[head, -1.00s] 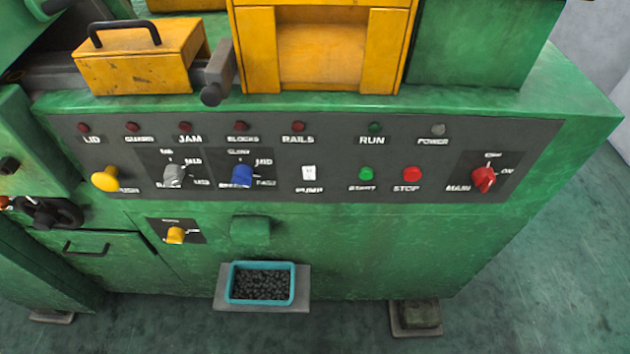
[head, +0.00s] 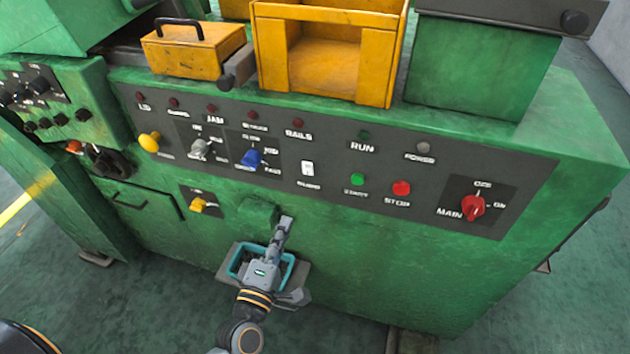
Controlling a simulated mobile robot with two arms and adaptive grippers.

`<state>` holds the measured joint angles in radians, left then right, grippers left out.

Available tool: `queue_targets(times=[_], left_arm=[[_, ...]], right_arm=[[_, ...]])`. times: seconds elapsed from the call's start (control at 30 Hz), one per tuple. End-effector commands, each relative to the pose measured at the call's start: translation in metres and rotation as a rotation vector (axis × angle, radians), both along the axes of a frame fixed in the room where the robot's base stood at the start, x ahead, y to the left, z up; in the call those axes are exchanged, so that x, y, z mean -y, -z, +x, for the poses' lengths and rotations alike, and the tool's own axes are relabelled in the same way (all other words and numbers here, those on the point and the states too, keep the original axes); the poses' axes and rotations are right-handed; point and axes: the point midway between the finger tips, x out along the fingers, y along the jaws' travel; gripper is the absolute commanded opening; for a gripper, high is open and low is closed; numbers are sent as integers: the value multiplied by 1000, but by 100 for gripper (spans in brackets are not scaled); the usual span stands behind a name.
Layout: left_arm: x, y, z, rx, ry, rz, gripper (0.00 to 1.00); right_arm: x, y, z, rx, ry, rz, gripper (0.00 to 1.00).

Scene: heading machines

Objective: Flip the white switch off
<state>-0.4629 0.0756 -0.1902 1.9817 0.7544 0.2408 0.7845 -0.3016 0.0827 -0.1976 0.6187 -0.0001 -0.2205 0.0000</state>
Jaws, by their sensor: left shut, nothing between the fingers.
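The white switch (head: 307,168) is a small white rocker marked PUMP, set in the dark control panel (head: 330,185) of the green machine. It lies between the blue knob (head: 252,158) and the green start button (head: 357,179). My left gripper (head: 286,220) is in front of the machine, below and a little left of the switch, apart from it in the picture. Its fingers are closed together and point up, with nothing between them. The rocker's tilt is too small to tell. My right gripper is not in view.
A red stop button (head: 401,188) and a red main knob (head: 473,207) sit to the right on the panel. A teal bin (head: 236,262) stands on a ledge behind my left gripper. A green block (head: 258,211) juts out below the panel.

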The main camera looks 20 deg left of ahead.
Motion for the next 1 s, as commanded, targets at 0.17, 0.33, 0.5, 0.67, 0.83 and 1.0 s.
queue_targets(times=[0.17,0.33,0.5,0.67,0.83,1.0], left_arm=[[-1,-5,0,9,-2,-14,0],[-1,-4,0,8,-2,-12,0],[0,-7,9,10,-2,-10,0],[1,-13,37,11,-2,-11,0],[2,-17,74,10,-2,-10,0],[3,-21,107,9,-1,-9,0]], right_arm=[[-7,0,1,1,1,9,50],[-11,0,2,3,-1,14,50],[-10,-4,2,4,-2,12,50],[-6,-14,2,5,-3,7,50],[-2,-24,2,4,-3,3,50],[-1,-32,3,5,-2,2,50]])
